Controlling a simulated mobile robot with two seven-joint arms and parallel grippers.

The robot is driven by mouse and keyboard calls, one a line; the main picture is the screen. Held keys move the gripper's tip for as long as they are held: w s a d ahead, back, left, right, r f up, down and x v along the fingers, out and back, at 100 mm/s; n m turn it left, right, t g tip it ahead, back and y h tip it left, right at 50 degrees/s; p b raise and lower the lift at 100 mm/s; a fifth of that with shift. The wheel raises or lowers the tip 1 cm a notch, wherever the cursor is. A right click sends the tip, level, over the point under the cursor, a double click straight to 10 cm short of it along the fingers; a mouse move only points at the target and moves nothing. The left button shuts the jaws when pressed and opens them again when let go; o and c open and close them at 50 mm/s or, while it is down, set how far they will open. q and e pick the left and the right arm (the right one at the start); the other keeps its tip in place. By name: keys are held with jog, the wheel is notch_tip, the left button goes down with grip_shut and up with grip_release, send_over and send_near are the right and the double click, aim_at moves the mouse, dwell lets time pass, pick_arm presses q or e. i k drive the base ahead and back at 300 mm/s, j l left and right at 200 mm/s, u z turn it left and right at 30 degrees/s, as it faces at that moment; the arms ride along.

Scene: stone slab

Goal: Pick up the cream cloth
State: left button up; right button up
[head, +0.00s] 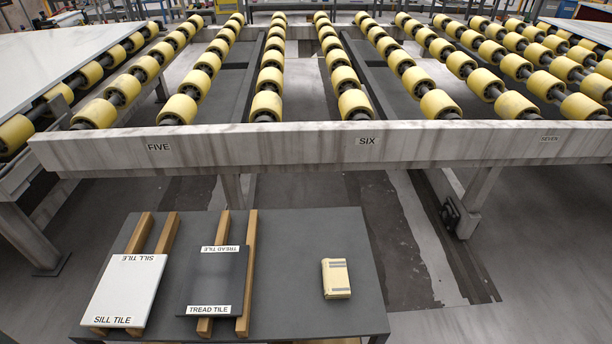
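The cream cloth (336,278) is a small folded block with grey stripes. It lies on the right part of the dark grey table top (300,240) in the head view. Nothing touches it from above and it is fully visible. Neither of my grippers shows in this view.
A white sill tile (125,289) and a dark tread tile (213,278) lie on wooden battens (249,240) at the table's left. Bare table surrounds the cloth. Behind stands a grey beam (300,146) marked FIVE, SIX and SEVEN, with yellow rollers (267,105) beyond.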

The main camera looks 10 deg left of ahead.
aim_at(335, 284)
jog(key=i+j+u, duration=0.1)
jog(key=i+u, duration=0.15)
jog(key=u, duration=0.15)
jog(key=i+u, duration=0.2)
jog(key=u, duration=0.25)
